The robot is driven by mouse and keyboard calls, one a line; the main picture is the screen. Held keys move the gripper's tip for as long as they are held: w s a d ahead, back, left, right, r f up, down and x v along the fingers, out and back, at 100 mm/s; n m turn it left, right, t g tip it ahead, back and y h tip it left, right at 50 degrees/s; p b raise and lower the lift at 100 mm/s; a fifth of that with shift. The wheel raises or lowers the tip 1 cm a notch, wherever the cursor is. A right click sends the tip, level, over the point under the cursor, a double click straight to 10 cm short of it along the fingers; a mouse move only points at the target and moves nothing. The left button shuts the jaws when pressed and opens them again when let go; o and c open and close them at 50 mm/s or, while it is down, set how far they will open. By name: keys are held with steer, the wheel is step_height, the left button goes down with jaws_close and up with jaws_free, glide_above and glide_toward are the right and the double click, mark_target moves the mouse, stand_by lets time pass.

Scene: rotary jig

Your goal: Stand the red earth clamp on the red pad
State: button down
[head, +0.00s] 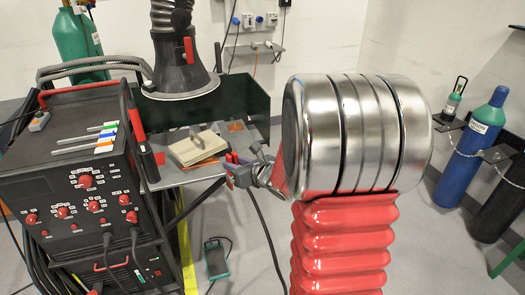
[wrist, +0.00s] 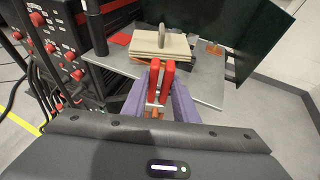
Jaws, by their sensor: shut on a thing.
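My gripper (wrist: 160,90) has purple fingers, shut on the red earth clamp (wrist: 161,78). The clamp's two red handles point away from me, and its metal part sits between the fingers. In the head view my gripper (head: 236,163) is at the front right of the grey table, and only a little of the clamp shows there. The red pad (wrist: 121,38) lies flat on the table, beyond and left of the clamp in the wrist view. In the head view the red pad (head: 160,158) is at the table's left edge, beside the black machine, with nothing visible on it.
A beige block with a handle (wrist: 161,44) stands on the table (wrist: 206,88) just beyond the clamp. A dark upright cylinder (wrist: 94,28) is left of the red pad. A dark green screen (head: 245,97) backs the table. The black machine (head: 75,170) flanks it at left.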

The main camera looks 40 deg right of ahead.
steer(key=a+f+n+y, duration=0.1)
steer(key=a+y, duration=0.1)
steer(key=a, duration=0.8)
steer(key=a+f+n+y, duration=0.1)
steer(key=a+f+n, duration=0.1)
steer(key=a, duration=0.8)
steer(key=shift+s+a+f+g+y, duration=0.25)
steer(key=shift+a+f+g+y, duration=0.05)
steer(key=shift+a+y, duration=0.1)
steer(key=shift+a+n, duration=0.1)
steer(key=shift+n, duration=0.2)
